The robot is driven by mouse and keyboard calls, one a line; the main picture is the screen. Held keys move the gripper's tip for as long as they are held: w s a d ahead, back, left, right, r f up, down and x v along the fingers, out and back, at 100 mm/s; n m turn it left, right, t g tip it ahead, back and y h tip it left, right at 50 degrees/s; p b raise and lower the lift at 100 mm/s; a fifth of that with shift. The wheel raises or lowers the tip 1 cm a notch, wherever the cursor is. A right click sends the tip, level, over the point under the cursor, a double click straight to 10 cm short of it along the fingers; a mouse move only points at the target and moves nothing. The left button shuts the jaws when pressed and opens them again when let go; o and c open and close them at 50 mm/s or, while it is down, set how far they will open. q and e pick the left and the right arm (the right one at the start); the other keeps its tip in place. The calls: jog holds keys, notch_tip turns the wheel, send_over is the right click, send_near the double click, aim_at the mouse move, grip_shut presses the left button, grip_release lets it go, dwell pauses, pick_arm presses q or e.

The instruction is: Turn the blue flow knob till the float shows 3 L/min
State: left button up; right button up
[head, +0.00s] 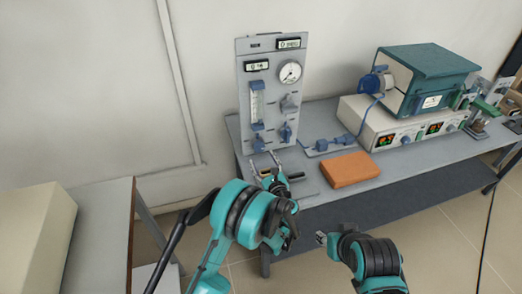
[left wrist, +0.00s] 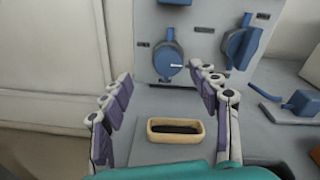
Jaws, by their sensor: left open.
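A grey upright panel (head: 270,88) carries a clear flow tube (head: 254,103) with blue end pieces. The float is too small to read. The blue flow knob (head: 258,144) is low on the panel, under the tube; in the left wrist view the round knob (left wrist: 168,64) shows a small white mark at its right. My left gripper (head: 265,164) is open and empty in front of the panel. In the wrist view its fingers (left wrist: 163,88) stand either side of and below the knob, apart from it. My right gripper (head: 322,239) is low, in front of the bench; its jaws are unclear.
A blue lever (left wrist: 242,42) is right of the knob. A small tan tray (left wrist: 158,136) lies below, between the fingers.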

aim_at(260, 149)
pick_arm(q)
jog(key=shift+s+d+f+m+t, duration=0.1)
jog(key=shift+d+f+m+t, duration=0.3)
jog(key=shift+d+f+m, duration=0.2)
jog(key=shift+w+f, duration=0.1)
jog(key=shift+w, duration=0.2)
jog(key=b+x, duration=0.2)
jog(key=x, duration=0.4)
jog(key=shift+w, duration=0.1)
jog(key=shift+w+a, duration=0.2)
jog(key=shift+w, duration=0.25)
jog(key=c, duration=1.2)
